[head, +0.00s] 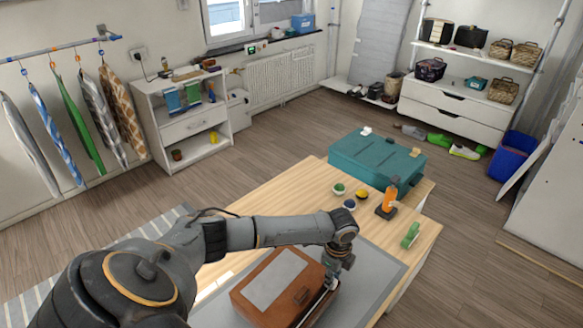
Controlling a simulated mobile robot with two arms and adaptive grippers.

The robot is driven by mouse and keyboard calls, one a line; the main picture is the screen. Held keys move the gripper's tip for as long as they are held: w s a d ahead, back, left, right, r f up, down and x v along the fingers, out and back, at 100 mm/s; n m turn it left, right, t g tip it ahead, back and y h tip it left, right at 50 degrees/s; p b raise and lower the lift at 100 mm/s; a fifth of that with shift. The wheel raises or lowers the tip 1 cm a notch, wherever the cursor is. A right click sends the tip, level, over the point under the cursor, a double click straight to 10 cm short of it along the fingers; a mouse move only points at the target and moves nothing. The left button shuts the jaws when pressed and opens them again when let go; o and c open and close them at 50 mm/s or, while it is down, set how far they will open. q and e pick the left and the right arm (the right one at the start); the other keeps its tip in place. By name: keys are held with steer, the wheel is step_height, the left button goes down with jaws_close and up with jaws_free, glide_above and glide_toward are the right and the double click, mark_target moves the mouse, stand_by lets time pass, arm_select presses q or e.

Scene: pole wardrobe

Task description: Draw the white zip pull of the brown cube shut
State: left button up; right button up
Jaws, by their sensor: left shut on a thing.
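The brown cube (259,306) lies on a grey mat on the wooden table, with a pale grey panel (276,280) on its top. A light zip line runs along its right edge. My left gripper (332,280) points down at the far end of that edge, at the cube's right corner. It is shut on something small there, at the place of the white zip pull. The pull itself is hidden by the fingers. My right gripper is not in view.
The grey mat (378,262) lies under the cube. Farther back on the table (290,194) stand a teal case (372,158), small round tins (349,204), an orange bottle (390,198) and a green item (410,235). The table is bare left of the tins.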

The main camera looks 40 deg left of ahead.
arm_select(q)
steer(key=shift+w, duration=0.15)
stand_by(0.4)
steer(key=shift+w, duration=0.15)
steer(key=o, duration=0.9)
steer(key=shift+c, duration=0.2)
step_height(320, 180, up, 7)
steer(key=p, duration=0.7)
